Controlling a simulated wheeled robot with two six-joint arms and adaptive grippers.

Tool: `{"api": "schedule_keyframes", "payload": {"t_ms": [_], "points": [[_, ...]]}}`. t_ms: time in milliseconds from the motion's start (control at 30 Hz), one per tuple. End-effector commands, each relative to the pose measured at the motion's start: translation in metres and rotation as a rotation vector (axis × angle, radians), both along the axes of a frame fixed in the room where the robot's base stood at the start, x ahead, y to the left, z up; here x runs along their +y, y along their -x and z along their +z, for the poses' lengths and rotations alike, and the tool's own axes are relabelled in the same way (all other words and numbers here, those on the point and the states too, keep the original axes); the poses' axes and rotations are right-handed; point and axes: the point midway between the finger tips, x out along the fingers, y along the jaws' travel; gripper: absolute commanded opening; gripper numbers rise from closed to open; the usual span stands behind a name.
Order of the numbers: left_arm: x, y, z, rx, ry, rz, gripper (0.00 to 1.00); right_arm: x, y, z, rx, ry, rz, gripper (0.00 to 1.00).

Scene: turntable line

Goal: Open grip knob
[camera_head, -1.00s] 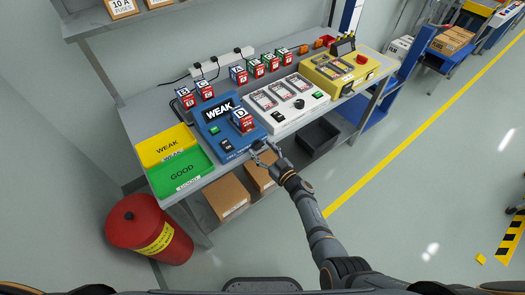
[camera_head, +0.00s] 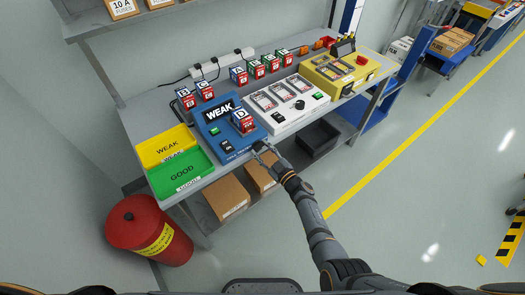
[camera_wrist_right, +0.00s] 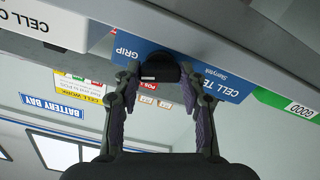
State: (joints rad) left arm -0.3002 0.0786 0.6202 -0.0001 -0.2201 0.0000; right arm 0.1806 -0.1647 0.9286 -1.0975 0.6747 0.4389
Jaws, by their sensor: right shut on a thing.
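The blue cell tester (camera_head: 229,150) stands on the bench, and its display (camera_head: 219,110) reads WEAK. A red, white and blue D cell (camera_head: 243,122) stands on it. The black grip knob (camera_wrist_right: 160,73) sits on the tester's front face, beside the word GRIP in the right wrist view. My right gripper (camera_head: 262,148) is at the front right edge of the tester. In the wrist view its two fingers (camera_wrist_right: 158,88) are on either side of the knob, shut on it. In the head view the gripper hides the knob. My left gripper is not in view.
A yellow WEAK tray (camera_head: 152,151) and a green GOOD tray (camera_head: 160,185) lie left of the tester. A white charger-like unit (camera_head: 300,118) and a yellow unit (camera_head: 318,78) stand to its right. More cells stand behind. A dark bin (camera_head: 318,139) is below.

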Motion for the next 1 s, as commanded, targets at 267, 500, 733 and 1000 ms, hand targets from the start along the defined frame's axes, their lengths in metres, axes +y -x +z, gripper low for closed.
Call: {"api": "schedule_keyframes", "payload": {"t_ms": [267,500,733,1000], "points": [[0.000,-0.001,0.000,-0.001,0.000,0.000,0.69,0.000,0.000,0.000,-0.014,0.019,0.000,0.10],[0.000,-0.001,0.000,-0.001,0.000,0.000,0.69,0.000,0.000,0.000,-0.014,0.019,0.000,0.64],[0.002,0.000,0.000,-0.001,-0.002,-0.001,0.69,0.000,0.000,0.000,-0.013,0.018,0.000,0.64],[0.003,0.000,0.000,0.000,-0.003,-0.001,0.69,-0.021,0.029,-0.002,-0.010,0.021,-0.001,0.64]]}}
